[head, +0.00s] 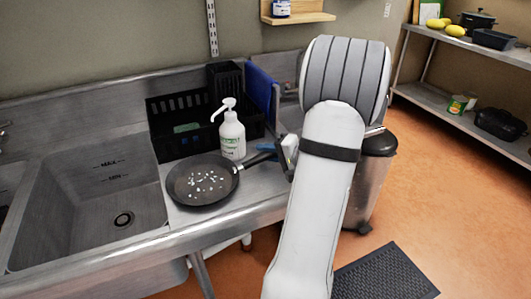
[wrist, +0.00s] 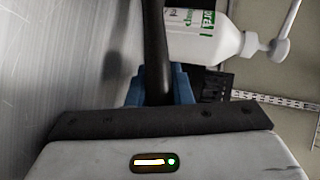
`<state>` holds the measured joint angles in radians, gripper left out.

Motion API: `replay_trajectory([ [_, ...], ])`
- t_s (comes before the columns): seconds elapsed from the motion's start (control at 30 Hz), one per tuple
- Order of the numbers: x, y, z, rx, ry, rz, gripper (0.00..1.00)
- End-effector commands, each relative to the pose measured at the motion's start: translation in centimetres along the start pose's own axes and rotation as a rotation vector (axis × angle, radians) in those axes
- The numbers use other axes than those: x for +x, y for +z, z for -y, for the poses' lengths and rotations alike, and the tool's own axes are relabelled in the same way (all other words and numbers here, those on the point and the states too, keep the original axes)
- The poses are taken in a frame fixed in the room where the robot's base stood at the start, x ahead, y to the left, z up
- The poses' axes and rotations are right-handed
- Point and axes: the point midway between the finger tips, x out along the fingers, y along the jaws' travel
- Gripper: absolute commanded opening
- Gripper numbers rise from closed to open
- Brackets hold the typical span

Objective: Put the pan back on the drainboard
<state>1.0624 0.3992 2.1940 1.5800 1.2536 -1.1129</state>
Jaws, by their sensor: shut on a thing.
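The dark pan (head: 203,181) sits on the steel drainboard (head: 256,187) right of the sink basin in the head view, with white bits scattered inside it. Its handle points right toward my gripper (head: 277,148). In the wrist view the black handle (wrist: 155,45) runs down between the blue fingers of my gripper (wrist: 160,85), which is shut on it. My arm hides part of the gripper in the head view. I cannot tell whether the pan rests fully on the drainboard or is slightly raised.
A white pump bottle (head: 232,136) stands just behind the pan; it also shows in the wrist view (wrist: 205,38). A black crate (head: 180,120) is behind it. The empty sink basin (head: 90,200) is on the left. A bin (head: 375,170) stands right of my arm.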

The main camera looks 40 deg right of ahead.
Motion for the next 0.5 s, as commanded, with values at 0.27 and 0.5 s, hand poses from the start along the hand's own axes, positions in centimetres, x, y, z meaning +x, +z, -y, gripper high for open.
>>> replay_trajectory([
  [0.27, 0.1, 0.0, -0.5, 0.000, -0.002, -0.001, 0.00],
  [0.5, 0.2, 0.1, -1.0, 0.003, 0.003, 0.000, 0.21],
])
